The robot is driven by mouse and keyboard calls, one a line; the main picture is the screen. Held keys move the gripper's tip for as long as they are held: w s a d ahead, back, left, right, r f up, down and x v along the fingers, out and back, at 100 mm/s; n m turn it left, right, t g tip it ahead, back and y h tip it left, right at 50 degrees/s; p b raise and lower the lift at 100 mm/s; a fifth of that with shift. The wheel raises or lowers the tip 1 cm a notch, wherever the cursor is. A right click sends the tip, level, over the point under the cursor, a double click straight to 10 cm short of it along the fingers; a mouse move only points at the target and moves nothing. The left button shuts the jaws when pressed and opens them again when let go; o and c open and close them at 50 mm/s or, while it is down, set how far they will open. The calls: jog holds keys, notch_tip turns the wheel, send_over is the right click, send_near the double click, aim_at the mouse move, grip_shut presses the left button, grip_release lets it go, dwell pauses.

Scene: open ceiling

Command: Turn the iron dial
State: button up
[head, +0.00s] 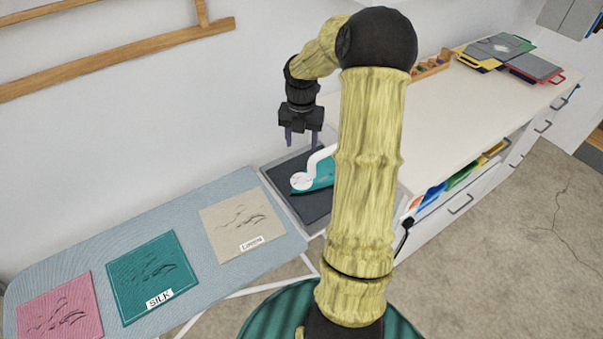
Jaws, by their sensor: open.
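The iron (318,181) is teal with a white handle and a round white part, likely its dial (302,181), at the left end. It sits on a dark rest pad (297,204) at the right end of the ironing board. My arm hides the right part of the iron. My gripper (301,141) is open and empty, pointing down. In the picture it appears just above the round white part and apart from it. Markings on the dial are too small to read.
The ironing board (190,213) carries pink (60,308), teal "SILK" (150,270) and beige (243,222) cloths. A white counter (450,115) with drawers stands at the right, with folded items (500,48) at its back. A white wall is close behind my gripper.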

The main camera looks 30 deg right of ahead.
aim_at(301, 176)
notch_tip(301, 176, down, 14)
jog(key=shift+f+p, duration=0.1)
jog(key=shift+p, duration=0.2)
jog(key=c, duration=1)
